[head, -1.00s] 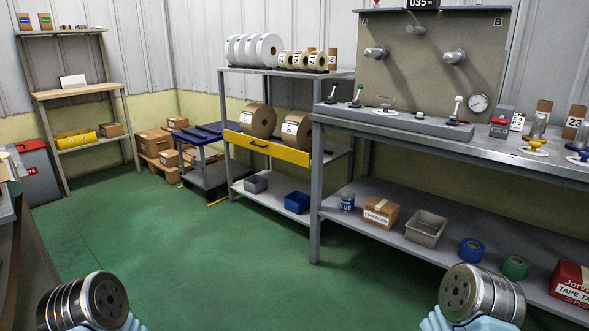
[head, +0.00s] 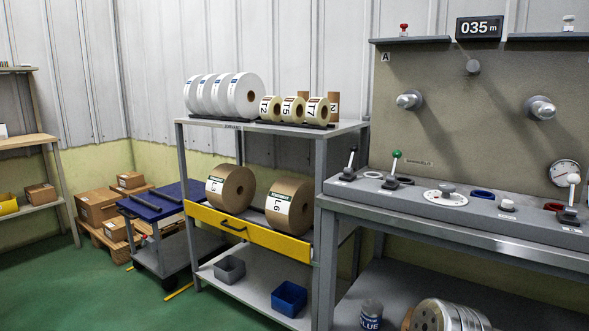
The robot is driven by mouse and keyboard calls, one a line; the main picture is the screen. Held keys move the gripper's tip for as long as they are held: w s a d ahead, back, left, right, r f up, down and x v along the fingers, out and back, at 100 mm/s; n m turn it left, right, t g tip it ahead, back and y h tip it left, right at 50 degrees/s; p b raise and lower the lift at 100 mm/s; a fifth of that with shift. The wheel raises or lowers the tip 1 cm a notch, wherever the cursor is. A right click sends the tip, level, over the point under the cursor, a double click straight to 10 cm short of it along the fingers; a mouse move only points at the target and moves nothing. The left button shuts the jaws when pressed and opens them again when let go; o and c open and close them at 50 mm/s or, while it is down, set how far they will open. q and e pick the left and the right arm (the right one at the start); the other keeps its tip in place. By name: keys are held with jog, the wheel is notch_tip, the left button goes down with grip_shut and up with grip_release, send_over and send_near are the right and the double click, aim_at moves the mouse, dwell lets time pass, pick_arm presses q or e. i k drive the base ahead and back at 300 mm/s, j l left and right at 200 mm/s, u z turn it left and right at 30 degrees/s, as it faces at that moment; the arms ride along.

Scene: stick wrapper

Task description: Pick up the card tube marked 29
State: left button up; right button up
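A brown card tube (head: 334,107) stands on the top of the rack, behind and right of the T7 roll. Its label shows a "2"; the rest is hidden or too small to read, so I cannot tell whether it is 29. A second brown tube (head: 305,96) shows partly behind the rolls, its marking hidden.
White rolls (head: 243,95) and small rolls marked T2, T5 and T7 (head: 317,111) line the rack top. Brown rolls (head: 291,204) sit above a yellow drawer front (head: 248,232). A lever bench (head: 480,208) stands right. Green floor (head: 110,290) is clear at lower left.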

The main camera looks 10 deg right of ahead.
aim_at(334, 97)
jog(key=i+j+z, duration=0.75)
jog(key=j, duration=0.15)
jog(key=i+j+z, duration=0.1)
jog(key=j+z, duration=0.15)
jog(key=i+j+z, duration=0.1)
jog(key=j+z, duration=0.15)
jog(key=j, duration=0.25)
